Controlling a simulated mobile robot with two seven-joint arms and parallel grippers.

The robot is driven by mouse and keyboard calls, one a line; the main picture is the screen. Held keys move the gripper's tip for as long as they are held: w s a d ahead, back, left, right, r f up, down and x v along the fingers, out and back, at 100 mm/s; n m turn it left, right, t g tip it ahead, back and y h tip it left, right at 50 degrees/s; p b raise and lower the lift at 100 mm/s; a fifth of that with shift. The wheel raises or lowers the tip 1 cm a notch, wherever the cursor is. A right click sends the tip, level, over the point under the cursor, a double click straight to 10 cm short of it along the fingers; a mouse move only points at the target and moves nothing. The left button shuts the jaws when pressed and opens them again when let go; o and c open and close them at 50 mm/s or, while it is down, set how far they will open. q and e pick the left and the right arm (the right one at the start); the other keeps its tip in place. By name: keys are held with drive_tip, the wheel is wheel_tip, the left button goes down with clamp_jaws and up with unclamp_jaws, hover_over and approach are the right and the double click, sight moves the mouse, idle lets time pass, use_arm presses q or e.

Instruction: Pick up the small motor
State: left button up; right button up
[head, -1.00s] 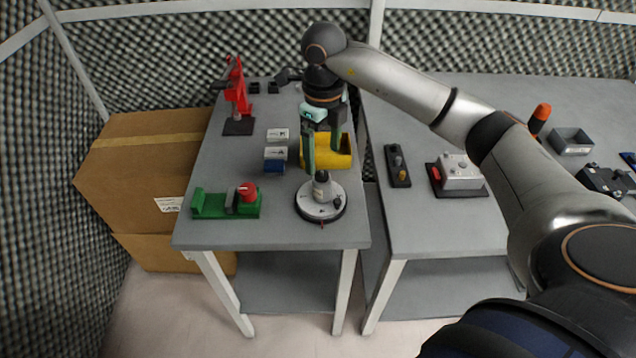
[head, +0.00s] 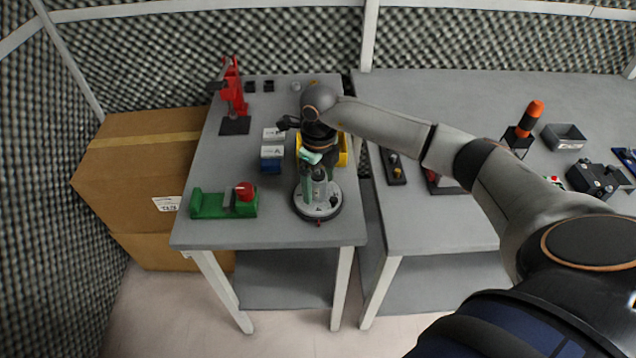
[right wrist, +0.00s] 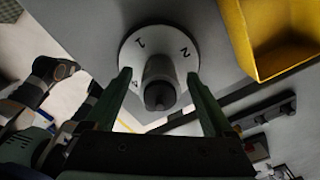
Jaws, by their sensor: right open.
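The small motor (right wrist: 160,84) is a grey cylinder with a dark end. It stands upright on a round white numbered disc (right wrist: 133,53), which also shows near the front edge of the left table in the head view (head: 329,209). My right gripper (head: 315,192) is over the disc, pointing down. In the right wrist view its two green fingers are apart, one on each side of the motor, with gaps visible. The gripper partly hides the motor in the head view. My left gripper is not in view.
A yellow bin (head: 342,157) stands just behind the disc, close to my gripper. A green fixture with a red knob (head: 211,205) and small blue and white boxes (head: 271,160) are to the left. A red clamp stand (head: 233,95) is farther back.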

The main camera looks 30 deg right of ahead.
drive_tip(key=shift+c, duration=0.3)
clamp_jaws()
idle(0.3)
drive_tip(key=shift+r, duration=0.1)
